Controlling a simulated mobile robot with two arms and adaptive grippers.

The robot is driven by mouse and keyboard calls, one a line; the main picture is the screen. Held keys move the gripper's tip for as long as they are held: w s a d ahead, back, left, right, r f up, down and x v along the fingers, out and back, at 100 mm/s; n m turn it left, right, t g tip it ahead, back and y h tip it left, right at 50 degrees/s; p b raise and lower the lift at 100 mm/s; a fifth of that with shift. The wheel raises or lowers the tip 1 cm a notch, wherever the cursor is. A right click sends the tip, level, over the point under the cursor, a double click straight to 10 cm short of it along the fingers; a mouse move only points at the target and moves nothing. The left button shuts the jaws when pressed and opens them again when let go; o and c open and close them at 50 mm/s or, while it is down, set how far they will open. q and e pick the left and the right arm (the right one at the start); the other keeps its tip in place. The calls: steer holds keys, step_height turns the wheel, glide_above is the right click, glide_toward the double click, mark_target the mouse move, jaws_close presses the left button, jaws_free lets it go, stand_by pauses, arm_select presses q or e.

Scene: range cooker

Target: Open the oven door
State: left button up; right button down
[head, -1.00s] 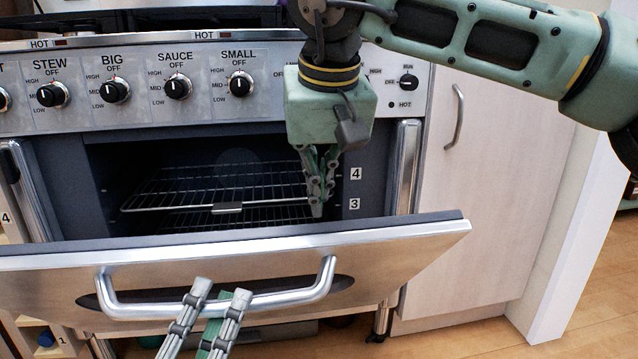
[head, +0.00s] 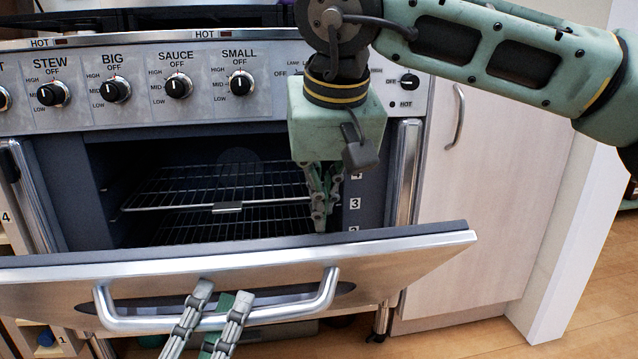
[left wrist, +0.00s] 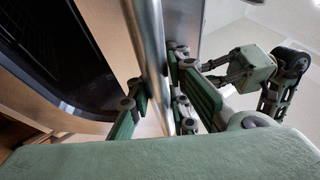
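The oven door (head: 420,254) is tilted partly open, its top edge leaning out from the oven cavity. Its curved metal handle (head: 318,301) runs across the front. My left gripper (head: 222,294) is at the handle, its two fingers spread apart. In the left wrist view the handle bar (left wrist: 153,45) passes between these fingers; whether they touch it is unclear. My right gripper (head: 320,222) points down with its fingertips together, just behind the door's top edge, on the inner side. Its contact with the door's inner face is hidden.
Wire racks (head: 225,207) sit inside the dark cavity. The control panel (head: 140,88) with several knobs is above. A pale cupboard (head: 485,200) stands to the right, and wooden floor (head: 450,345) shows at the lower right.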

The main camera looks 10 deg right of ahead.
arm_select(q)
steer(key=o, duration=0.4)
steer(key=shift+w+a+r, duration=0.2)
steer(key=shift+w+a, duration=0.05)
steer(key=shift+c, duration=0.2)
arm_select(e)
steer(key=shift+s+f, duration=0.45)
steer(key=shift+s, duration=0.1)
arm_select(q)
steer(key=shift+d, duration=0.1)
steer(key=shift+s, duration=0.1)
arm_select(e)
steer(key=shift+r, duration=0.1)
